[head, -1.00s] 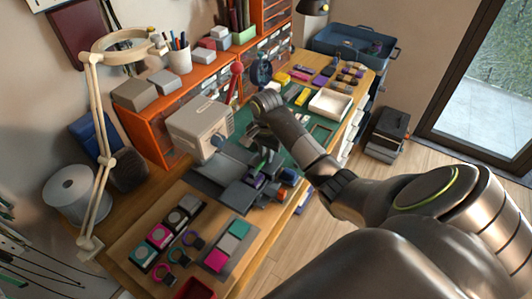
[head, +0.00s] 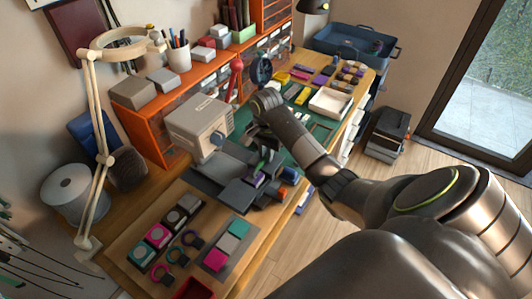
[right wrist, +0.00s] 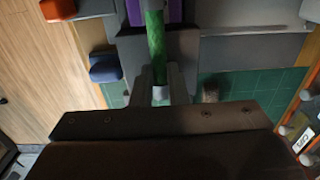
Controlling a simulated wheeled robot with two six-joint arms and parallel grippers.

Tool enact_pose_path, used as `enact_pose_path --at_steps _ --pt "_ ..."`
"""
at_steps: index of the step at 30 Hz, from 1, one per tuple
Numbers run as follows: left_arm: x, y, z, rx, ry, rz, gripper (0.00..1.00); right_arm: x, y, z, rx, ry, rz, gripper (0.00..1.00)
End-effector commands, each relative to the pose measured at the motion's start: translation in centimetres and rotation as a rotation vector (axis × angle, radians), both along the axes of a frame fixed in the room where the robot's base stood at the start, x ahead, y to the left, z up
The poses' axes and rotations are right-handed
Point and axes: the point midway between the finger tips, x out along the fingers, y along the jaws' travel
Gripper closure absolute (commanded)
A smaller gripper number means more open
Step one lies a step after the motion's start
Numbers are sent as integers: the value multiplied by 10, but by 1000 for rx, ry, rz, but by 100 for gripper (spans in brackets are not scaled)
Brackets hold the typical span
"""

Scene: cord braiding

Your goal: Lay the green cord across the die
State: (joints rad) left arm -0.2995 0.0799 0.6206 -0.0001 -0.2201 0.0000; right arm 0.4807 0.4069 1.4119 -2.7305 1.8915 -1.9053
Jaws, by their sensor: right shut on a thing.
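My right gripper (right wrist: 160,88) is shut on the pale end of the green cord (right wrist: 155,42). In the right wrist view the cord runs from the fingers up between two purple pieces (right wrist: 176,10) and over dark grey blocks (right wrist: 182,52). I cannot tell whether it touches them. In the head view my right gripper (head: 270,143) is over the far side of the grey block group (head: 236,192), with a bit of green below it. The die seems to be among these blocks, but its outline is partly hidden. My left gripper is not in view.
A beige machine (head: 198,127) stands left of the blocks. An orange piece (head: 290,174) and a blue piece (right wrist: 106,68) lie close by. A green mat (right wrist: 236,88) is beneath the work area. A white tray (head: 330,102) stands farther back. Colored samples crowd the near bench.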

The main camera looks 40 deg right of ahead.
Motion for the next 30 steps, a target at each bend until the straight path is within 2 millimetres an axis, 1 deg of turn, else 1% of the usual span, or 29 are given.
enact_pose_path --at_steps 10,11,16,25,28,30 --pt "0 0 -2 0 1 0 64 0 0 -1 0 -1 0 100" --pt "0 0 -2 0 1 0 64 0 0 -1 0 -1 0 84" --pt "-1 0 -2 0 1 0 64 0 0 -1 -1 -1 0 62" --pt "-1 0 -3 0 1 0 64 0 0 0 -1 -1 0 61" --pt "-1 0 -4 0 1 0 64 1 0 7 0 -4 1 61" --pt "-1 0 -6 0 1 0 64 1 0 16 -1 -6 1 61"
